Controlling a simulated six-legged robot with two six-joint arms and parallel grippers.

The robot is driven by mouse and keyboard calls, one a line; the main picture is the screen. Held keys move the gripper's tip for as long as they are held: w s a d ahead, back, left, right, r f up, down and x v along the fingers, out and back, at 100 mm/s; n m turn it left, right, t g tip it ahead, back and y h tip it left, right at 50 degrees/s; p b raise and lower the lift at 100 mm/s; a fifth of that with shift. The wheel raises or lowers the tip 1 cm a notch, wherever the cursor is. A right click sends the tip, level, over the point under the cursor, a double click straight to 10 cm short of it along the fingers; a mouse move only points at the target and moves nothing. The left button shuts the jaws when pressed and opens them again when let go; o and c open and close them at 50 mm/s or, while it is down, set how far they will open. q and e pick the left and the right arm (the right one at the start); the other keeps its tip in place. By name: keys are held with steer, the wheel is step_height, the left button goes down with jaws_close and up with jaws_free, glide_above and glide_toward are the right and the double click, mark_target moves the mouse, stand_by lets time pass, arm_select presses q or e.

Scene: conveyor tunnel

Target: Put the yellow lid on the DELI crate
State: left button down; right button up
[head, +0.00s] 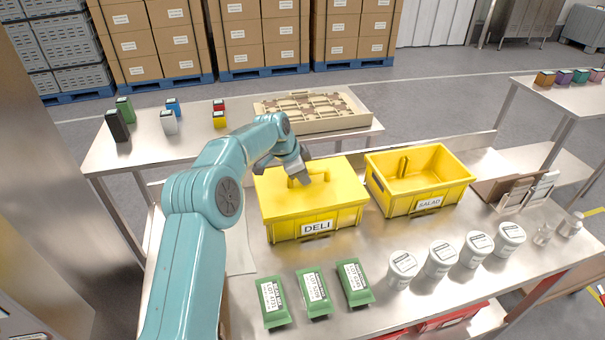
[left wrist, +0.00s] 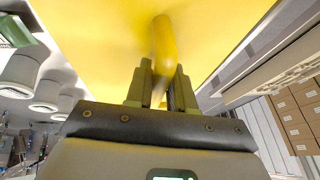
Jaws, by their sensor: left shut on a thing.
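The yellow lid (head: 282,202) lies level over the top of the yellow DELI crate (head: 285,232), with its edges lined up with the rim. I cannot tell whether a small gap is left between them. The crate's inside is hidden under the lid. My left gripper (head: 302,176) is shut on the lid's raised handle, above the middle of the lid. In the left wrist view the gripper (left wrist: 162,82) has its fingers on the curved yellow handle, and the lid (left wrist: 100,35) fills the space beyond. My right gripper is not in view.
An open yellow SALAD crate (head: 400,203) stands close to the right. Green packs (head: 313,294) and several white tubs (head: 441,258) are in front on the steel bench. A beige tray (head: 335,122) and small coloured boxes are on the table behind.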

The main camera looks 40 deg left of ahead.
arm_select(q)
steer(key=c, duration=0.9)
jaws_free()
steer(key=b+v, duration=0.2)
steer(key=v, duration=1.4)
steer(key=shift+s+r, duration=0.1)
steer(key=shift+r, duration=0.05)
